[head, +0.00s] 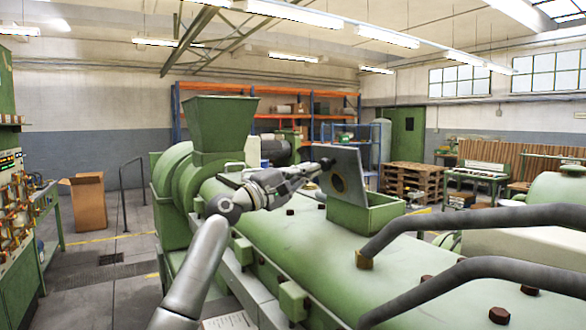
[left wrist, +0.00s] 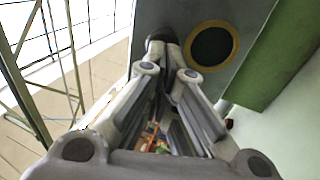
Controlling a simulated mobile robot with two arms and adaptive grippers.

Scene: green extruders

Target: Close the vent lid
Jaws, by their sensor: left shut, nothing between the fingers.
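The vent lid (head: 352,166) is a flat grey plate with a dark round patch ringed in yellow. It stands raised, tilted steeply, above the green vent box (head: 375,217) on top of the green extruder. In the left wrist view the lid (left wrist: 190,14) fills the upper middle, with the green box (left wrist: 262,65) to its right. My left gripper (head: 325,164) is shut and empty, its fingertips at the lid's left edge. In the left wrist view the fingertips (left wrist: 162,40) overlap the lid; I cannot tell whether they touch it. My right gripper is not in view.
A green hopper (head: 220,130) rises behind my left arm. Two thick dark pipes (head: 470,225) arch over the extruder at the right. Dark bolts dot the extruder's top (head: 300,245). Wooden pallets (head: 412,180) and orange shelving stand farther back.

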